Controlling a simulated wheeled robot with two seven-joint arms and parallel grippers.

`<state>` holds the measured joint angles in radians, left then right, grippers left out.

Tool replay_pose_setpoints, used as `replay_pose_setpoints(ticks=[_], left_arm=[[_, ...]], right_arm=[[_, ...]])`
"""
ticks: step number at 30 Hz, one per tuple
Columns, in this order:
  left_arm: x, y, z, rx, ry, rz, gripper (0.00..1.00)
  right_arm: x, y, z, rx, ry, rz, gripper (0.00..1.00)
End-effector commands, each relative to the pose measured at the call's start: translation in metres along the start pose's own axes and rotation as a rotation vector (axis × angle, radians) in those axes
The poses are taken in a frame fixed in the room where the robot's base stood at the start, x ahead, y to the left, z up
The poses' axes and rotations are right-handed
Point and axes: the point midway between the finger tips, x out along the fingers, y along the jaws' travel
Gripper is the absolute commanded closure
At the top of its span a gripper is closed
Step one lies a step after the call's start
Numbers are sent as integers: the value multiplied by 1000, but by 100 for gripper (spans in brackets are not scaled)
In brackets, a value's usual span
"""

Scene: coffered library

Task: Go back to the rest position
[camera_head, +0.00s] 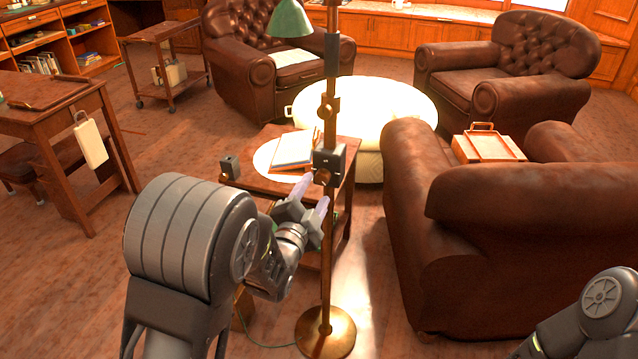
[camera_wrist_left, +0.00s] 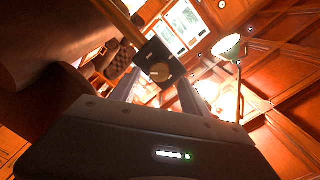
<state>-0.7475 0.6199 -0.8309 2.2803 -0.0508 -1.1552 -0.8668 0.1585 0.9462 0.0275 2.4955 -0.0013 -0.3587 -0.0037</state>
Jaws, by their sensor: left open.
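My left gripper (camera_head: 315,196) is open and empty in the head view, with its fingertips close to the brass floor lamp's pole (camera_head: 327,240). A dark switch box with a brass knob (camera_head: 328,163) sits on that pole just above the fingertips. In the left wrist view the same box (camera_wrist_left: 153,60) shows beyond the two parted fingers (camera_wrist_left: 158,92); I cannot tell whether they touch it. Only part of my right arm (camera_head: 590,315) shows at the lower right, and its gripper is out of view.
A small side table (camera_head: 262,186) with a book (camera_head: 294,150) stands behind the lamp. A leather armchair (camera_head: 500,240) with a wooden box (camera_head: 487,146) is at right. A round ottoman (camera_head: 385,105) and two more armchairs stand behind. A desk (camera_head: 50,110) is at left. Floor between desk and side table is clear.

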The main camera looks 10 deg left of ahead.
Motion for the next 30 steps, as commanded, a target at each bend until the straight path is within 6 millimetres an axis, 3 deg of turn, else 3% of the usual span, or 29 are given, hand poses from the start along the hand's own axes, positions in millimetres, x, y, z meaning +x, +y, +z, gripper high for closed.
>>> replay_pose_setpoints(ticks=[6,23,26,30], left_arm=[[-22,0,-1,0,2,0,46],[-23,2,1,-32,-4,5,46],[-24,14,11,-126,-49,52,46],[-39,78,17,-351,-170,231,46]], right_arm=[[-1,0,0,0,0,0,68],[-1,0,0,0,0,0,68],[-1,0,0,1,0,0,68],[-4,-2,0,2,0,0,68]])
